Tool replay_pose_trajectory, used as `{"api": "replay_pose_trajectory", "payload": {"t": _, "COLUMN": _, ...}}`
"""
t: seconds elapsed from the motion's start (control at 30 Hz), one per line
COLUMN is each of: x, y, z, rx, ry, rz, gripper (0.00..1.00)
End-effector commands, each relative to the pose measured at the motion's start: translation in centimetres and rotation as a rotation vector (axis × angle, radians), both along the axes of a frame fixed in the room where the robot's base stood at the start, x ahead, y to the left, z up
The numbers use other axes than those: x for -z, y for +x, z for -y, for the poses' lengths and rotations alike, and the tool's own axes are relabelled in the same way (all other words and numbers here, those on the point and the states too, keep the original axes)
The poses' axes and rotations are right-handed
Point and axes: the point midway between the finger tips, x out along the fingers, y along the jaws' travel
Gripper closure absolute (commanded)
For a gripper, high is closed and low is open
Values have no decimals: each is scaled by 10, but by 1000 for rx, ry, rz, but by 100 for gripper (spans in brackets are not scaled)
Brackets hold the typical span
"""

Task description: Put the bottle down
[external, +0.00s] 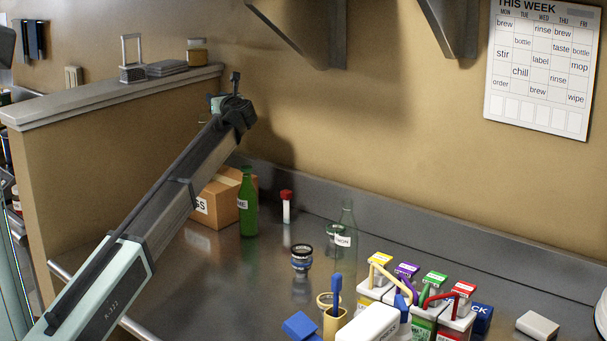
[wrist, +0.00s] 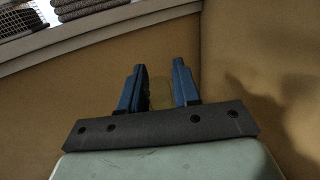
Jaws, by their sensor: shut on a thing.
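In the wrist view my gripper (wrist: 158,66) shows two blue fingers shut on a dim yellowish, see-through thing (wrist: 161,95). Its shape is mostly hidden, so I cannot tell whether it is a bottle. In the external view my arm reaches up and away, with its wrist high above the back left of the counter; the fingers and held thing are not clear there. A green bottle (external: 247,207) stands upright on the counter (external: 250,285) beside a cardboard box. A clear bottle (external: 347,262) with a white label stands upright farther right.
A low wall with a ledge (external: 110,99) runs at left. Bare counter lies front left.

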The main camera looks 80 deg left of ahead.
Motion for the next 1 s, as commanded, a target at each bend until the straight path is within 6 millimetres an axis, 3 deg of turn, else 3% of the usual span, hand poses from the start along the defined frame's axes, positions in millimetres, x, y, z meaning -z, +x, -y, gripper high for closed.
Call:
{"api": "replay_pose_trajectory", "payload": {"t": 0.17, "x": 6, "y": 0, "z": 0, "rx": 0, "ry": 1, "rz": 0, "gripper": 100}}
{"api": "replay_pose_trajectory", "payload": {"t": 0.47, "x": 39, "y": 0, "z": 0, "rx": 0, "ry": 1, "rz": -1, "gripper": 100}}
{"api": "replay_pose_trajectory", "payload": {"t": 0.87, "x": 43, "y": 0, "z": 0, "rx": 0, "ry": 1, "rz": 0, "gripper": 100}}
{"api": "replay_pose_trajectory", "payload": {"t": 0.9, "x": 44, "y": 0, "z": 0, "rx": 0, "ry": 1, "rz": 0, "gripper": 66}}
{"api": "replay_pose_trajectory", "payload": {"t": 1.0, "x": 44, "y": 0, "z": 0, "rx": 0, "ry": 1, "rz": 0, "gripper": 57}}
